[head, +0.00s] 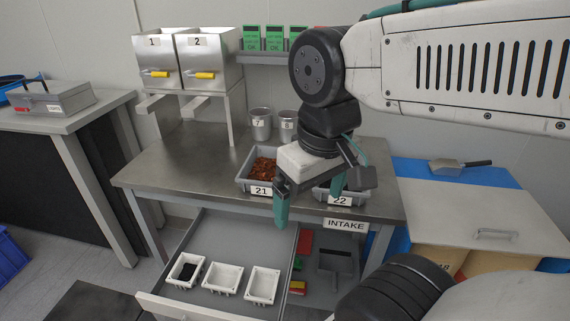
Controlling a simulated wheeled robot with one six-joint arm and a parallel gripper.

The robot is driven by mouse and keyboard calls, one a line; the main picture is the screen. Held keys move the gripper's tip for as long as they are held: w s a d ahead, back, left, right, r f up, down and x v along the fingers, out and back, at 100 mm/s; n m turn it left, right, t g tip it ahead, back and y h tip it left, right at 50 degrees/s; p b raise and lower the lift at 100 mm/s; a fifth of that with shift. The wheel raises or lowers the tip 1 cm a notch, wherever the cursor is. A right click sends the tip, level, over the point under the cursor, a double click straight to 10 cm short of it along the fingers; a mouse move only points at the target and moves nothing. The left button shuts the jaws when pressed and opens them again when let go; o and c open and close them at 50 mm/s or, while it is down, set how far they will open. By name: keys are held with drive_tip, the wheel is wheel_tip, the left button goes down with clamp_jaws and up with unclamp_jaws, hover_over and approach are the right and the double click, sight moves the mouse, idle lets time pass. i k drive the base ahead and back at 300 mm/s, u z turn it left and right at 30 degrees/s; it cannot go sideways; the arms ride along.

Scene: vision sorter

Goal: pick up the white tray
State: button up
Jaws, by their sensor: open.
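Three small white trays sit in a row in the open drawer (216,306) below the steel table. The left white tray (177,283) holds something dark. The middle white tray (221,290) and the right white tray (263,298) look empty. The view does not show which one the task names. My gripper (310,205) is open and empty, with teal fingers pointing down. It hangs in front of the table's front edge, above and to the right of the white trays, and touches none of them.
Grey bins labelled 21 (245,184) and 22 (327,199), bin 21 with brown pieces, stand on the table (190,165). Bins 1 (152,58) and 2 (208,58) are behind. Red and green items (303,245) lie right of the trays. The drawer front is at the lower left.

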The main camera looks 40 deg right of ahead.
sight(184, 273)
drive_tip(key=u, duration=0.55)
drive_tip(key=k, duration=1.3)
drive_tip(key=u, duration=0.1)
drive_tip(key=i, duration=0.45)
drive_tip(key=z, duration=0.75)
drive_tip(key=i, duration=1.2)
drive_tip(key=u, duration=0.4)
